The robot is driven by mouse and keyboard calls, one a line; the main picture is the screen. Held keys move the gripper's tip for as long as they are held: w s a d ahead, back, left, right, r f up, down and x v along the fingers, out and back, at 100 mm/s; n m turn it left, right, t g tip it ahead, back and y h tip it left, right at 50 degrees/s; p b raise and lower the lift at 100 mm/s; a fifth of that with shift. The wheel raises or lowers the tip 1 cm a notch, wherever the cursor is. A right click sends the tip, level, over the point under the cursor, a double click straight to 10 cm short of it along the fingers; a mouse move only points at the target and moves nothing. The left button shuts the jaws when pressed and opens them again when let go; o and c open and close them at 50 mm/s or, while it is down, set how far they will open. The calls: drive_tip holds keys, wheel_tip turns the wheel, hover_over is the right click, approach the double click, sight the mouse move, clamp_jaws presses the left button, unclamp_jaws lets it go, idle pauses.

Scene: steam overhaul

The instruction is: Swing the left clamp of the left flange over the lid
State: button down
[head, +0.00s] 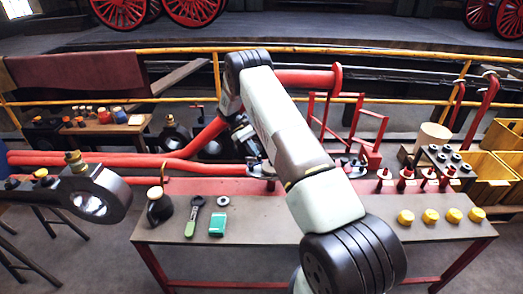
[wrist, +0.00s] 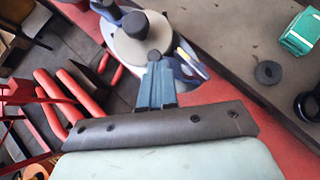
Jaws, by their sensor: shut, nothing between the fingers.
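The left flange (wrist: 118,48) shows in the wrist view with a round grey lid and a dark knob (wrist: 145,27) on it. A blue clamp (wrist: 190,66), which looks like the left one, is at the lid's right rim in this view; how far it lies over the lid is unclear. Another blue clamp (wrist: 106,10) is at the upper left. My gripper (wrist: 154,62) is shut and empty, its blue fingertips in front of the knob beside the left clamp; contact cannot be told. In the head view my gripper (head: 247,142) is just above the flange, which is partly hidden.
On the bench (head: 270,232) are a green box (head: 217,224), a washer (head: 223,201), a green-handled tool (head: 193,217) and several yellow caps (head: 429,216). Red pipes (head: 170,162) run behind the bench. Red-based parts (head: 405,177) stand at right.

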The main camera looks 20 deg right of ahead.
drive_tip(key=m+y, duration=0.1)
drive_tip(key=d+m+g+y, duration=0.1)
drive_tip(key=m, duration=0.1)
drive_tip(key=shift+s+d, duration=0.15)
drive_tip(key=shift+s, duration=0.2)
drive_tip(key=shift+s+d+m+y, duration=0.1)
drive_tip(key=shift+s+m+y, duration=0.1)
drive_tip(key=shift+m+y, duration=0.6)
drive_tip(key=w+a+f+v, duration=0.1)
drive_tip(key=w+f+v, duration=0.1)
drive_tip(key=v, duration=1)
drive_tip(key=shift+w+r, duration=0.15)
drive_tip(key=shift+w, duration=0.15)
drive_tip(key=shift+r, duration=0.1)
